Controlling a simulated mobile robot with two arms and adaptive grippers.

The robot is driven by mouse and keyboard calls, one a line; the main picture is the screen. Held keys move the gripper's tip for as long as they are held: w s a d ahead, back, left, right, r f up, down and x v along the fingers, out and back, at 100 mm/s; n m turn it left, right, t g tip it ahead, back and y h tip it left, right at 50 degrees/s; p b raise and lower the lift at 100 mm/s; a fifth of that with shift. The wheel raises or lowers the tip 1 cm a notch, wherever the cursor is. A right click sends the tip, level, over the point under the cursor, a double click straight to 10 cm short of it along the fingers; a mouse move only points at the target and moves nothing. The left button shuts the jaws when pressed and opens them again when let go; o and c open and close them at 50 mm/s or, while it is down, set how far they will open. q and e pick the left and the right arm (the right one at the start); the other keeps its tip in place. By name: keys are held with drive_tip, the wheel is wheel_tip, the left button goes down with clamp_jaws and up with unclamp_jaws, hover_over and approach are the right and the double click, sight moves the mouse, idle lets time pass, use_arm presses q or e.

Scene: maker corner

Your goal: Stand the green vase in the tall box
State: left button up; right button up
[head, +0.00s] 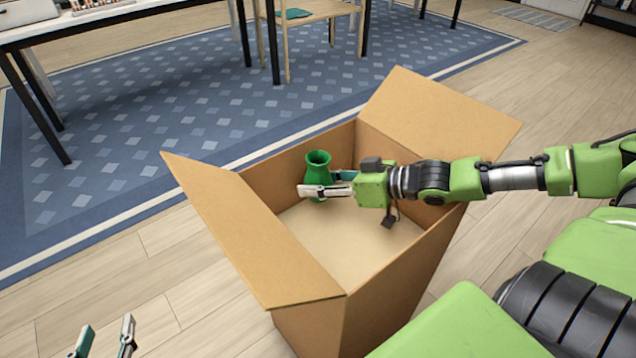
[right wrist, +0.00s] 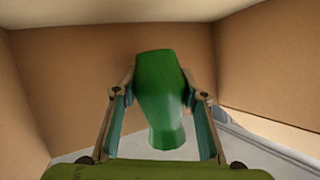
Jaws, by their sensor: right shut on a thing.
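The green vase (head: 318,170) is upright, with its round mouth up, inside the opening of the tall cardboard box (head: 215,212). My right gripper (head: 333,183) reaches in from the right and is shut on the vase. In the right wrist view the vase (right wrist: 165,95) sits between the two fingers (right wrist: 168,92), with box walls behind it. Whether the vase's base touches the box floor (head: 345,238) cannot be told. My left gripper (head: 103,340) shows at the bottom left, away from the box, with its fingertips apart and empty.
The box flaps (head: 440,115) stand open, one leaning out at the left and one at the back right. A blue patterned rug (head: 160,120) lies behind the box. A table (head: 100,18) and a wooden chair (head: 310,12) stand further back. Wood floor around the box is clear.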

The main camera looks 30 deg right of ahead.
sight(329, 178)
drive_tip(key=o, duration=1.1)
